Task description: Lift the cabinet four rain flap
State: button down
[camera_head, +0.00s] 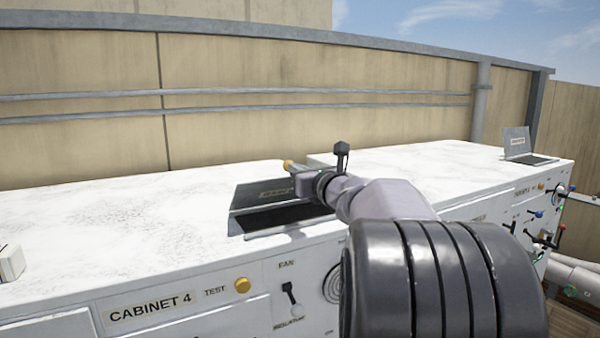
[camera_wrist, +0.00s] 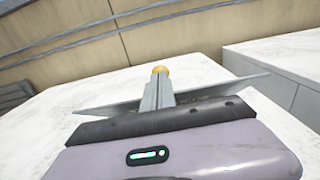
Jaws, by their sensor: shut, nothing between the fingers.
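The cabinet four rain flap (camera_head: 262,192) is a dark grey plate with a small label on the white cabinet top. It stands raised and tilted back behind a dark opening (camera_head: 285,218). In the wrist view, the flap (camera_wrist: 105,108) shows as a thin grey sheet crossing under my fingers. My gripper (camera_head: 291,166) is shut and empty at the flap's upper right, and it also shows in the wrist view (camera_wrist: 160,75). A yellow rounded tip shows at the finger ends. My wrist hides the flap's right end, and I cannot tell whether the fingers touch it.
The cabinet front carries a "CABINET 4" label (camera_head: 150,307), a yellow test button (camera_head: 242,285) and a fan lever (camera_head: 289,293). Another raised flap (camera_head: 516,141) stands on the cabinet at right. A beige wall with pipes (camera_head: 250,92) runs behind. The white top (camera_head: 110,220) left of the flap is mostly clear.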

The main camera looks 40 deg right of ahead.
aim_at(290, 161)
jog(key=shift+w+d+r, duration=0.15)
jog(key=shift+w, duration=0.25)
jog(key=shift+w+d+r, duration=0.15)
jog(key=shift+w, duration=0.25)
jog(key=shift+w+d+r, duration=0.15)
jog(key=shift+w+r, duration=0.25)
jog(key=shift+w, duration=0.15)
jog(key=shift+w+d+r, duration=0.15)
jog(key=shift+w+r, duration=0.2)
jog(key=shift+w, duration=0.15)
jog(key=shift+w+r, duration=0.15)
jog(key=shift+w, duration=0.05)
jog(key=shift+w+d+r, duration=0.2)
jog(key=shift+w, duration=0.3)
jog(key=shift+w+d+r, duration=0.2)
jog(key=shift+w, duration=0.35)
